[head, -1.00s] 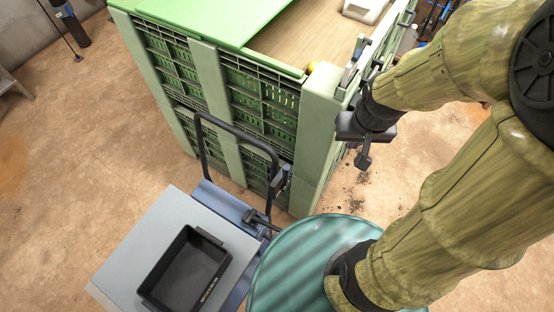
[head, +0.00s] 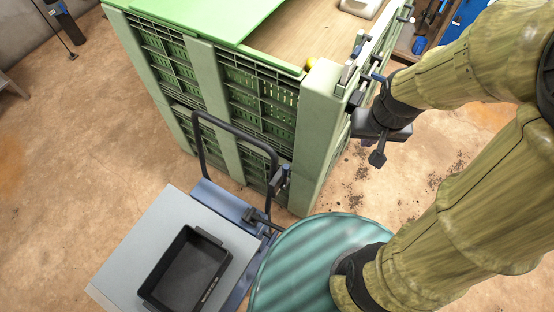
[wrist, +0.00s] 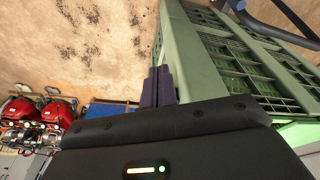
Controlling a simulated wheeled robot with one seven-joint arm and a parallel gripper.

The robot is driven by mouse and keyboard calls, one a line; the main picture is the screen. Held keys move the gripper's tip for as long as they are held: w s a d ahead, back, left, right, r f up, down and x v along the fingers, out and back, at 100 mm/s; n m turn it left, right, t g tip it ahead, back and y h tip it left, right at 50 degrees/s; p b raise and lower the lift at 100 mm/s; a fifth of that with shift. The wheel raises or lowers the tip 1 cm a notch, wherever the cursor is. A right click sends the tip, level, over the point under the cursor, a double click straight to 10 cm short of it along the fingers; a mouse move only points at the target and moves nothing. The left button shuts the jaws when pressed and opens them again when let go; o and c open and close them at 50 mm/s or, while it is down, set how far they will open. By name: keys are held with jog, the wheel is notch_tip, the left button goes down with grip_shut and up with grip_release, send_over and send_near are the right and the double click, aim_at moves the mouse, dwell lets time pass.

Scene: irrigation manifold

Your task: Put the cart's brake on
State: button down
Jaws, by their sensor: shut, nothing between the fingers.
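The cart (head: 150,240) has a pale grey deck, a blue-grey frame and a dark upright push handle (head: 235,131). It stands at the lower left in the head view, with its handle beside a green crate. A small dark lever-like part (head: 263,220) sticks out to the right from the frame near the handle's foot. Another dark fitting (head: 279,181) sits on the handle's right post. I cannot tell which is the brake. My gripper (head: 377,159) is shut and empty, right of the crate corner and apart from the cart. Its fingers (wrist: 158,86) also show in the wrist view.
The tall green crate (head: 317,135) stands between my gripper and the handle. A teal round drum-like top (head: 310,262) lies right of the cart. A black tray (head: 187,268) rests on the deck. Red machines (wrist: 45,110) show in the wrist view.

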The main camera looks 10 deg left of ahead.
jog(key=w+a+f+n+g+h+b, duration=0.1)
jog(key=a+f+n, duration=0.2)
jog(key=a, duration=0.6)
jog(key=w+a+f+n+g+b, duration=0.1)
jog(key=a+f+n, duration=0.2)
jog(key=a, duration=0.6)
jog(key=w+a+f+n+g+h+b, duration=0.1)
jog(key=w+a+f+n, duration=0.1)
jog(key=a+n, duration=0.5)
jog(key=shift+a+f+h, duration=0.3)
jog(key=shift+a+f, duration=0.2)
jog(key=shift+a, duration=0.45)
jog(key=p, duration=0.2)
send_near(285, 176)
jog(key=w+a+f, duration=0.3)
jog(key=a+f, duration=0.1)
jog(key=f, duration=0.1)
jog(key=d+p, duration=0.1)
jog(key=s+d+p, duration=0.1)
jog(key=d, duration=0.1)
jog(key=shift+s+d, duration=0.1)
jog(key=shift+s, duration=0.05)
jog(key=shift+f, duration=0.1)
